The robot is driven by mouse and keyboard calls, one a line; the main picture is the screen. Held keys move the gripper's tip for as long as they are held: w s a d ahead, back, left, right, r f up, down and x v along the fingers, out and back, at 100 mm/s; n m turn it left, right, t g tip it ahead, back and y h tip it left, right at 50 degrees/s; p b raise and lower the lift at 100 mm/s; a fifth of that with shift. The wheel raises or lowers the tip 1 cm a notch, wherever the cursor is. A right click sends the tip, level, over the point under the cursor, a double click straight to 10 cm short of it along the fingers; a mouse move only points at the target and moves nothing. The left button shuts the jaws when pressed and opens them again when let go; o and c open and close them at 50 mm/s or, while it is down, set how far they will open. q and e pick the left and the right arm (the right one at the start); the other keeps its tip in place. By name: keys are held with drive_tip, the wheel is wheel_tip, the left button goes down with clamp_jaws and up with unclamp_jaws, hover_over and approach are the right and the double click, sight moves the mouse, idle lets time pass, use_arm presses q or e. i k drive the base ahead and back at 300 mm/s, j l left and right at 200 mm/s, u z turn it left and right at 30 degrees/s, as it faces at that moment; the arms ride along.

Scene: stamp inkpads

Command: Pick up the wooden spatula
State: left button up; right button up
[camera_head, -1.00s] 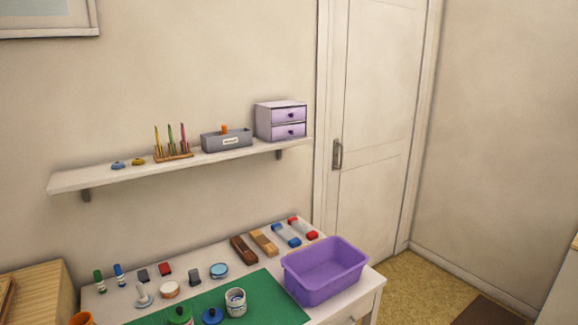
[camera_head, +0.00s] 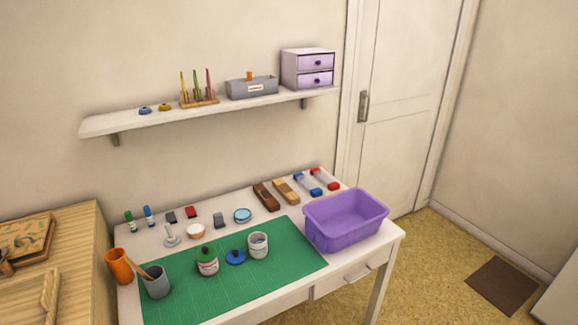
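A thin wooden handle (camera_head: 141,271) leans out of a grey cup (camera_head: 157,284) at the front left of the white table. It looks like the wooden spatula's, but its lower end is hidden inside the cup, so I cannot be sure. The cup stands at the left end of the green mat (camera_head: 215,301). An orange cup (camera_head: 119,267) stands close beside it on the left. Neither of my grippers is in view.
A purple bin (camera_head: 346,220) stands at the right. A wooden cabinet (camera_head: 85,262) adjoins on the left. A wall shelf (camera_head: 225,105) hangs above.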

sight(149, 279)
drive_tip(key=j+u, duration=0.2)
drive_tip(key=u, duration=0.95)
drive_tip(key=k+j, duration=0.05)
